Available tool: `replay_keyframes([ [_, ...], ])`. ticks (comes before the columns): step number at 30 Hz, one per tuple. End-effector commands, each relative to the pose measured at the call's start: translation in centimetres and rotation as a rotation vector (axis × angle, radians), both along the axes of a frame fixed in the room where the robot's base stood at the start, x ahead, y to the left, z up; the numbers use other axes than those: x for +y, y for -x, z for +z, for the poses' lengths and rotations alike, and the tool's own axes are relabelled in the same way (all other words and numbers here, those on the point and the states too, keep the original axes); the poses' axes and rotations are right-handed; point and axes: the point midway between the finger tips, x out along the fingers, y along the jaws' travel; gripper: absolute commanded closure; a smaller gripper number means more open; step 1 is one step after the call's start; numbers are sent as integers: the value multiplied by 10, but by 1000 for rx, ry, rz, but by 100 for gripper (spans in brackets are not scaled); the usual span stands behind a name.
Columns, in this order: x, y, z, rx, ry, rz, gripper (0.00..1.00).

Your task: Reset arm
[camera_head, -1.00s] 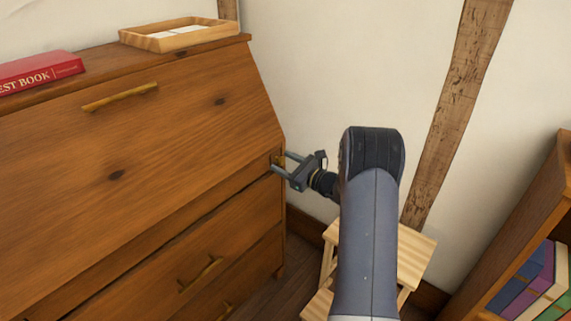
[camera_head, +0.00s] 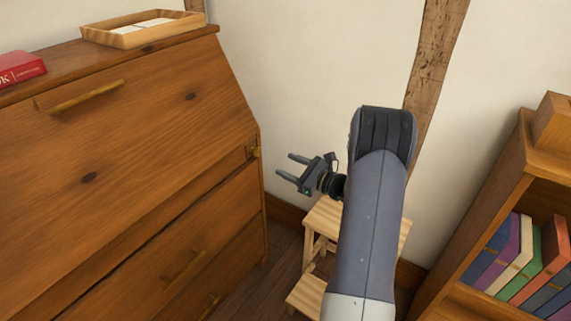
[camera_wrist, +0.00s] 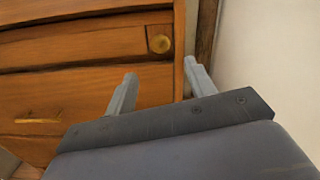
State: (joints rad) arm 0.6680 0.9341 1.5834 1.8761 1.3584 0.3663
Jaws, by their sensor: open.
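My gripper (camera_head: 292,167) is open and empty in the head view. It hangs in free air just right of the wooden bureau (camera_head: 130,170), apart from it.
A wooden step stool (camera_head: 322,218) stands below my arm. A bookcase (camera_head: 500,195) with several books is at the right. A wooden tray (camera_head: 143,30) and a red book (camera_head: 20,68) lie on the bureau. The wall is behind.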

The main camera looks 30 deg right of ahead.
Motion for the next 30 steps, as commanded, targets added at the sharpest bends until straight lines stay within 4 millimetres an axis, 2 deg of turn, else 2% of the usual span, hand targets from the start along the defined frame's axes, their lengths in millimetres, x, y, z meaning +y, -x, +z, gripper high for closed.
replay_keyframes([
  [10, 5, -8, -1, 1, 2, 3, 48],
  [27, 56, -94, -1, 0, 0, 1, 48],
  [30, 47, -83, 1, 2, -1, -4, 48],
])
